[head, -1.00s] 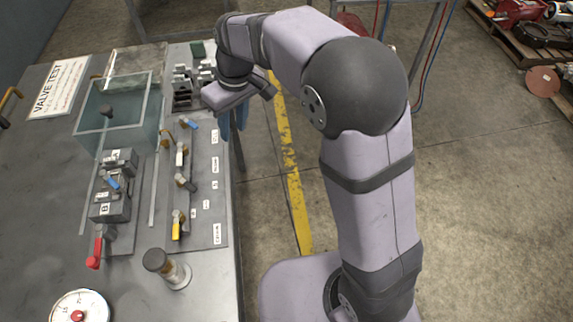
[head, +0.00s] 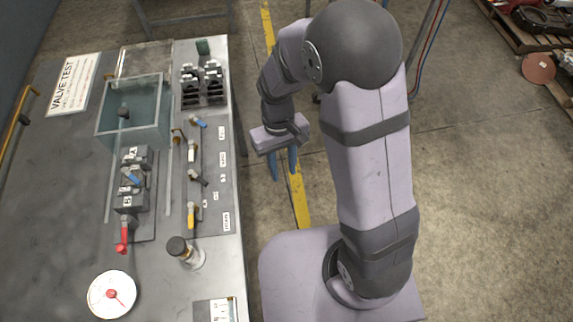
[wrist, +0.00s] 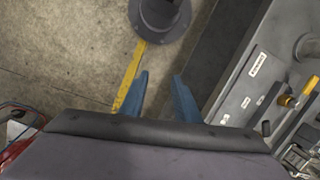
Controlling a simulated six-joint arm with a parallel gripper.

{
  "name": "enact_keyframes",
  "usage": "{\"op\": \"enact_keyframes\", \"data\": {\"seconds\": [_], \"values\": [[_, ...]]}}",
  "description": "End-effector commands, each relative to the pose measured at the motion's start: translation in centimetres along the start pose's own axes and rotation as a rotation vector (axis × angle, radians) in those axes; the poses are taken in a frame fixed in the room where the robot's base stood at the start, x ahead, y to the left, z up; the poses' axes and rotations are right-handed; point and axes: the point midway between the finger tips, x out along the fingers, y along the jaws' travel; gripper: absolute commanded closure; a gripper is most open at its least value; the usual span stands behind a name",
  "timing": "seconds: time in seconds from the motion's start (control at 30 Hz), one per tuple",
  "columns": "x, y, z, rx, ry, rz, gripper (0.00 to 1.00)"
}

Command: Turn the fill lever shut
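The valve panel (head: 212,215) lies along the right side of the bench, with several levers in a column. A blue lever (head: 199,121) is at its far end and points down to the right; a label (head: 222,133) stands beside it, too small to read surely. Nearer are a white lever (head: 192,153), a dark one (head: 199,179) and a yellow one (head: 191,216). The yellow lever also shows in the wrist view (wrist: 287,100). My gripper (head: 283,166) hangs over the floor, right of the bench, touching no lever. Its blue fingers are apart and empty in the wrist view (wrist: 159,97).
The bench also holds a clear tank (head: 135,130), a block with a blue lever (head: 132,177), a red lever (head: 122,238), a dark-topped knob (head: 179,247) and a dial (head: 112,294). The bench edge lies between my gripper and the panel. A loaded pallet stands far right.

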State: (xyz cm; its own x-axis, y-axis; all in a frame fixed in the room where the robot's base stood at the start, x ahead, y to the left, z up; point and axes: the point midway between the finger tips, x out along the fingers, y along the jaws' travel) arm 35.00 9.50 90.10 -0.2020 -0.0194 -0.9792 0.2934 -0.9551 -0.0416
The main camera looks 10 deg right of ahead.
Motion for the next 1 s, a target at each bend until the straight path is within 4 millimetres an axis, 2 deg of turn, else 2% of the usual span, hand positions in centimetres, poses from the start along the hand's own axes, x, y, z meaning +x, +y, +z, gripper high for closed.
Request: {"op": "enact_keyframes", "data": {"seconds": [0.23,0.73,0.87,1.0], "values": [[0.2,0.3,1.3,0.024,-0.023,0.003,0.71],[0.3,0.3,1.3,0.024,-0.023,0.003,0.71],[0.4,0.1,0.2,0.009,-0.003,0.004,0.71],[0.3,-0.8,-3.1,-0.035,0.055,0.004,0.71]]}}
